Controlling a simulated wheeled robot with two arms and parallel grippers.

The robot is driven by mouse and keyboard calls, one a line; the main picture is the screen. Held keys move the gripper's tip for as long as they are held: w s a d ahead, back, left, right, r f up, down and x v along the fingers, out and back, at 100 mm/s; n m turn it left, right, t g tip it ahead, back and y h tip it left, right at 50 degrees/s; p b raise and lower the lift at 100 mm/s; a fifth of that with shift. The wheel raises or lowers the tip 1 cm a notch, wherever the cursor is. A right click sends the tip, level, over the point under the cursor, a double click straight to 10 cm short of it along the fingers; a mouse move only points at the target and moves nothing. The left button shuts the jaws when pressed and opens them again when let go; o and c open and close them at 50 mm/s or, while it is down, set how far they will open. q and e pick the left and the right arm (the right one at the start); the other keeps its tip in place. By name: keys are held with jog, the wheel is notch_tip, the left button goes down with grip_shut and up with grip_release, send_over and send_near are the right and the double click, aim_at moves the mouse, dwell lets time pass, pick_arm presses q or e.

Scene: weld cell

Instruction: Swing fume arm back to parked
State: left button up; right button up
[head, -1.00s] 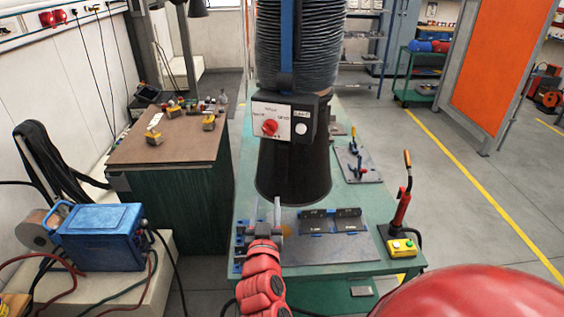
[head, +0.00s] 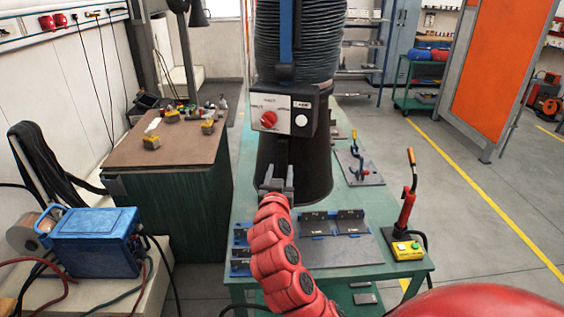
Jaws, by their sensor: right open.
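The fume arm hangs down from the top of the head view, with a ribbed grey hose (head: 298,50) and a dark hood (head: 313,165) over the green table. A control box (head: 283,111) with a red knob (head: 268,119) and a white button is on its front. My right gripper (head: 276,178) is open, its fingers pointing up in front of the lower part of the hood. I cannot tell whether a finger touches the hood. Nothing shows between the fingers. My left gripper is not in view.
A brown-topped bench (head: 175,146) and a blue welding unit (head: 95,243) stand at left.

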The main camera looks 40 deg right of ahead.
aim_at(282, 159)
jog(key=p+x, duration=0.1)
jog(key=x, duration=0.4)
jog(key=shift+w+d, duration=0.25)
jog(key=shift+w, duration=0.05)
grip_shut()
dwell(1.2)
